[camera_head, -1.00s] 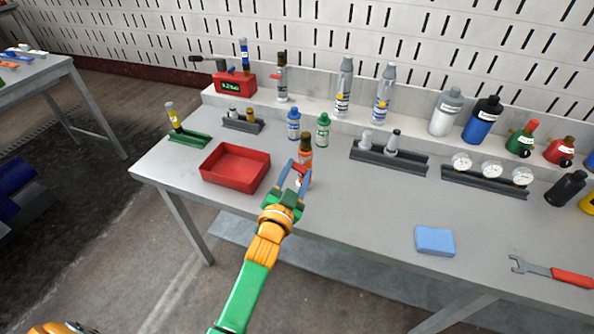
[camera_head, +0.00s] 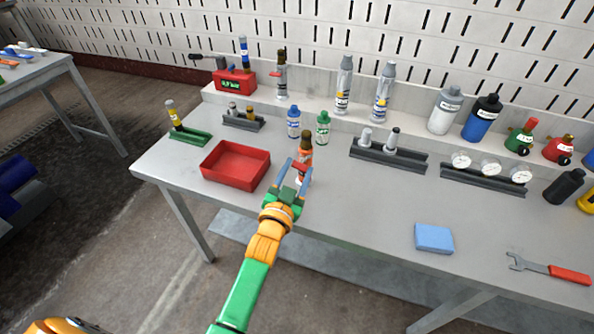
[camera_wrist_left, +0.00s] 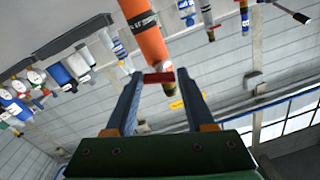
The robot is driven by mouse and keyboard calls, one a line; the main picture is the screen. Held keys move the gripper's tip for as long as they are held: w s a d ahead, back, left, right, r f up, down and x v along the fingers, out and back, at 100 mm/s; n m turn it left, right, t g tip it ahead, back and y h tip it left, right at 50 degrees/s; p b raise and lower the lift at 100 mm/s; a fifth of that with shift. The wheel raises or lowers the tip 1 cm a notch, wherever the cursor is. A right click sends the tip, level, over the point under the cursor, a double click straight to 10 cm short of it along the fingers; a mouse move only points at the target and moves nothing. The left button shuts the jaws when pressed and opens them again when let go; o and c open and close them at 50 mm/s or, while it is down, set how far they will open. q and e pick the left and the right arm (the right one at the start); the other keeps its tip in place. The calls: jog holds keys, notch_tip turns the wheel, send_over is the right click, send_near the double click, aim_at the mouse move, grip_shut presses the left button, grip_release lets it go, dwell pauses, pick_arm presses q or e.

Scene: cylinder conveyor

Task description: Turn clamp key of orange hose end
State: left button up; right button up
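The orange hose end (camera_head: 305,157) is an upright orange cylinder with a dark brown top, standing on the grey table right of the red tray. It also fills the upper middle of the left wrist view (camera_wrist_left: 143,36). Its red clamp key (camera_wrist_left: 159,77) is a short red bar across the dark end. My left gripper (camera_head: 296,168) is at the hose end, fingers apart. In the left wrist view the fingertips (camera_wrist_left: 160,74) lie on either side of the key, with little space left. I cannot tell whether they touch it. My right gripper is not in view.
A red tray (camera_head: 267,172) is just left of the gripper. A blue bottle (camera_head: 293,123) and a green bottle (camera_head: 323,128) stand close behind the hose end. A blue sponge (camera_head: 434,238) and a wrench (camera_head: 550,268) lie at the right.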

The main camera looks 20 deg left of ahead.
pick_arm(q)
jog(key=shift+o, duration=1.4)
jog(key=s, duration=0.7)
jog(key=shift+s, duration=0.1)
